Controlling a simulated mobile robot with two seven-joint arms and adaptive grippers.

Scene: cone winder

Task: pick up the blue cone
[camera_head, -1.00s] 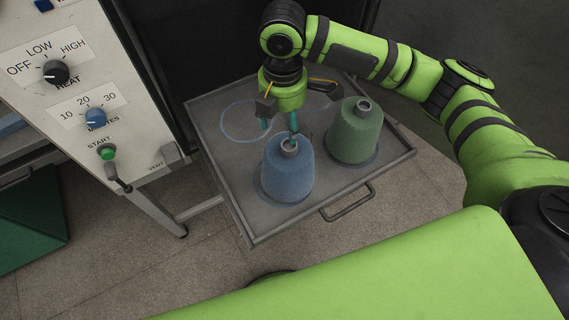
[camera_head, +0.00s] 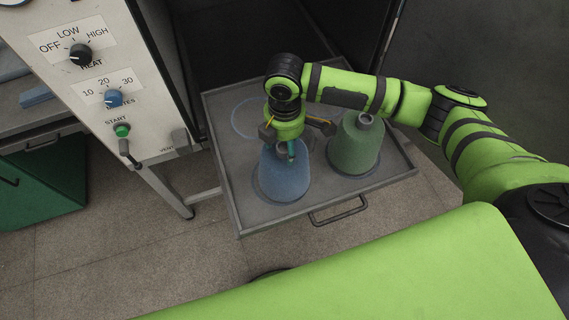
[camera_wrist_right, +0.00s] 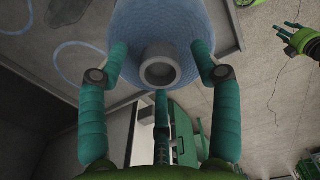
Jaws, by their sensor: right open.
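The blue cone (camera_head: 284,182) stands upright on the grey tray (camera_head: 225,185), on its front left part. My right gripper (camera_head: 281,152) is over the cone's top from behind, with its fingers pointing down. In the right wrist view the blue cone (camera_wrist_right: 160,25) fills the top middle, its grey tube end (camera_wrist_right: 160,66) facing the camera. The open fingers of the right gripper (camera_wrist_right: 160,62) are spread around that end, two at the sides and one below. Contact with the cone cannot be told.
A green cone (camera_head: 356,146) stands close to the right of the blue one. The tray has a raised rim and a front handle (camera_head: 338,210). A control panel (camera_head: 95,85) with knobs stands at the left. An empty outlined ring (camera_head: 236,112) lies at the tray's back left.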

